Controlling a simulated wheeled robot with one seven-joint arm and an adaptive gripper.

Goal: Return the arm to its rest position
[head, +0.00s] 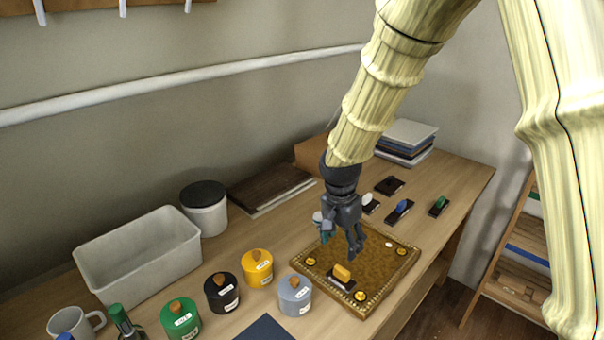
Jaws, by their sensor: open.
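My gripper (343,236) is dark grey, points down and is open, with nothing seen between its fingers. In the head view it hangs over the back left part of a gilt console (377,290), a brown panel with an ornate gold border. A yellow-topped piece on a dark base (342,275) sits on the panel's front left, just in front of the fingers in the picture. Several small round gold knobs stand near the panel's corners. My pale, bamboo-like arm reaches down from the upper right and hides part of the wall and table behind it.
Green (181,319), black (222,292), yellow (257,267) and grey-blue (295,295) lidded pots stand left of the panel. A grey bin (138,262) and a black-lidded canister (204,208) stand behind them. Blue (400,210) and green-topped (438,206) pieces lie right, before stacked books (406,141).

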